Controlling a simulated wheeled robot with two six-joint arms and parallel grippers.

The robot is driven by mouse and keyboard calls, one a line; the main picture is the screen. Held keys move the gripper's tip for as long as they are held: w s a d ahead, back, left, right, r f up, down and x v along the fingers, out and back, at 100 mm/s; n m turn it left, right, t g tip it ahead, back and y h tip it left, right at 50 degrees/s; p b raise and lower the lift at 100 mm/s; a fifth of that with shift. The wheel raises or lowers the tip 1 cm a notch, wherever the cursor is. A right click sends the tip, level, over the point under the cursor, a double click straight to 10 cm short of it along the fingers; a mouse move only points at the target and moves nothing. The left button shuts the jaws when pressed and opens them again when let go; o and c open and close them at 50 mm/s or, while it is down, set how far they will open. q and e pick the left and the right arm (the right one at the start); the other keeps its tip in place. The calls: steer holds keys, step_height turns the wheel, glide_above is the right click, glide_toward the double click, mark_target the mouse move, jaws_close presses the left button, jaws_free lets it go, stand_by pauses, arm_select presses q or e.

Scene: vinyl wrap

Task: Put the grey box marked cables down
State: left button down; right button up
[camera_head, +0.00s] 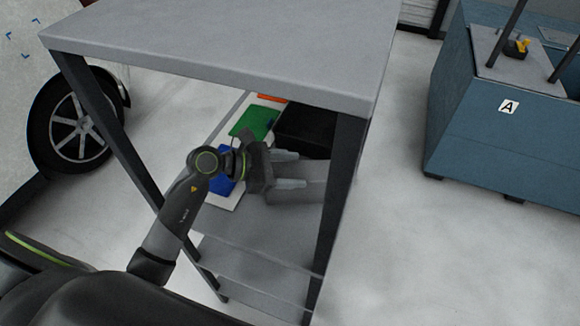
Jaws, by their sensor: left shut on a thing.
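My left gripper (294,170) reaches from the left into the shelf space under the top of a grey table-like rack (240,45). Its two light fingers are shut on a grey box (314,171), which shows between and beyond them. No cables marking is readable on this box. The box is within the rack, over or on the grey shelf (265,225); I cannot tell whether it touches the shelf. The right front post partly hides its far end. My right gripper is not in view.
A black box (305,130) lies just behind the grey box. A white board with a green patch (254,122) and a blue patch (222,184) lies left of it. Dark posts (342,180) frame the opening. A blue cabinet marked A (480,140) stands right, across clear floor.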

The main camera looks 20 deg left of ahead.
arm_select(q)
steer(key=c, duration=0.8)
jaws_free()
steer(key=o, duration=0.4)
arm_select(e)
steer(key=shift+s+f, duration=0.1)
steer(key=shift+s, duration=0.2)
arm_select(q)
steer(key=shift+s+a+r, duration=0.1)
steer(key=shift+s+a, duration=0.1)
steer(key=shift+a, duration=0.1)
steer(key=shift+b+v, duration=1.2)
steer(key=shift+v, duration=2.2)
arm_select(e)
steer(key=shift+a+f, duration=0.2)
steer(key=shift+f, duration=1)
arm_select(q)
steer(key=shift+s+d, duration=0.1)
